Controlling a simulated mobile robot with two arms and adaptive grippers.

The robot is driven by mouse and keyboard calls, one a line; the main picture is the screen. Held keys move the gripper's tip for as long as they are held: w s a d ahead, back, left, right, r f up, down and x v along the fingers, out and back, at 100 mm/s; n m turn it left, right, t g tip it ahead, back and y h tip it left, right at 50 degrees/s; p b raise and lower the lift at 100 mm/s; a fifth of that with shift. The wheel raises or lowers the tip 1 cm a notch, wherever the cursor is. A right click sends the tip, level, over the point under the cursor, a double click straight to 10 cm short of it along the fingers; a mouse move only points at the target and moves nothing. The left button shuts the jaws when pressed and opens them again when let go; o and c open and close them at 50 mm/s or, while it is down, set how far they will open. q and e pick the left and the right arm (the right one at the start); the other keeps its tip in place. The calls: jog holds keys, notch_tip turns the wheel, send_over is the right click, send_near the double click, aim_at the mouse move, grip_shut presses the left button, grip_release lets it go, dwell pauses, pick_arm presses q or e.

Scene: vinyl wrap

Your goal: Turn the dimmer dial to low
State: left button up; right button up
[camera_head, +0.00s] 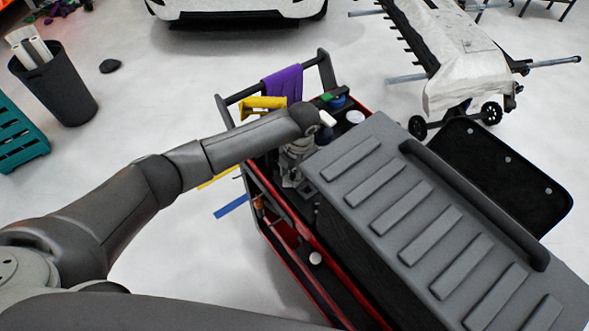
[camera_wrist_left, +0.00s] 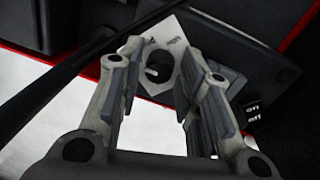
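The dimmer dial (camera_wrist_left: 158,66) is a dark round knob on a tilted pale plate (camera_wrist_left: 172,34) with small dark markings, in the left wrist view. My left gripper (camera_wrist_left: 160,52) is open, with one finger to each side of the dial in the picture. I cannot tell whether either finger touches it. In the head view my left gripper (camera_head: 296,162) reaches down at the cart's left side, and the dial is hidden there. The dial's exact setting is too small to read. My right gripper is not in view.
The red and black cart (camera_head: 262,222) has a large grey ribbed lid (camera_head: 425,215) close to the right of my gripper. A purple cloth (camera_head: 283,84) hangs on its rail beside a yellow tool (camera_head: 262,103). An on/off label (camera_wrist_left: 253,112) sits right of the dial.

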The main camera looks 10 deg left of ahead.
pick_arm(q)
grip_shut()
jog(key=shift+w+f+n+b, duration=0.1)
jog(key=shift+n+b, duration=0.4)
jog(key=shift+n, duration=1.1)
grip_release()
jog(key=shift+m, duration=0.3)
